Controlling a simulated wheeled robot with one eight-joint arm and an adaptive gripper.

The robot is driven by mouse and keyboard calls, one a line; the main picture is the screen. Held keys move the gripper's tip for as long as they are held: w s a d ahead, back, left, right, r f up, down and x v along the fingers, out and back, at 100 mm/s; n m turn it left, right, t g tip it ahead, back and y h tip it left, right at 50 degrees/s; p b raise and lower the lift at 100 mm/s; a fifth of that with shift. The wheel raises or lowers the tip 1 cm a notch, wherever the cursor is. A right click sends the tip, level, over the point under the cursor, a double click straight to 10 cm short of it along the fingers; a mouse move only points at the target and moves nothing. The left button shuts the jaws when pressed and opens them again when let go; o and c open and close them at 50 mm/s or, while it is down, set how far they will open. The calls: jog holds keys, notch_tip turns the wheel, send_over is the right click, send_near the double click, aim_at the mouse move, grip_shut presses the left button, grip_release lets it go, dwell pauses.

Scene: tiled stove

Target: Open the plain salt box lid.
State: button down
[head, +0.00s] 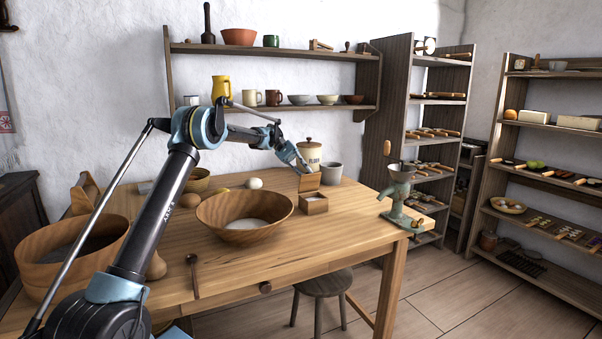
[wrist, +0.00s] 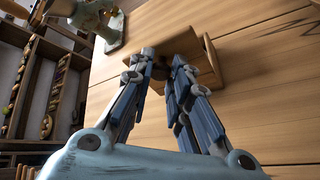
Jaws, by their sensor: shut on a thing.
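The plain salt box (head: 314,207) is a small wooden box near the far right part of the table. Its lid (head: 309,183) stands raised, roughly upright at the box's back, and pale contents show inside. My gripper (head: 303,169) is at the raised lid, coming from the upper left. In the wrist view my gripper (wrist: 163,72) has its fingers close together on a small dark part at the lid. The wooden box and lid (wrist: 208,62) show just beyond and right of the fingers. The exact contact is partly hidden by the fingers.
A large wooden bowl (head: 245,222) with white contents stands left of the box. A flour canister (head: 309,154) and a grey-white cup (head: 331,173) stand behind it. A green metal grinder (head: 399,196) is clamped at the table's right edge. The table's front right is clear.

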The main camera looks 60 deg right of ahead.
jog(key=shift+w, duration=0.1)
jog(key=c, duration=1.5)
grip_release()
jog(key=shift+o, duration=0.2)
notch_tip(320, 180, up, 10)
jog(key=shift+c, duration=0.5)
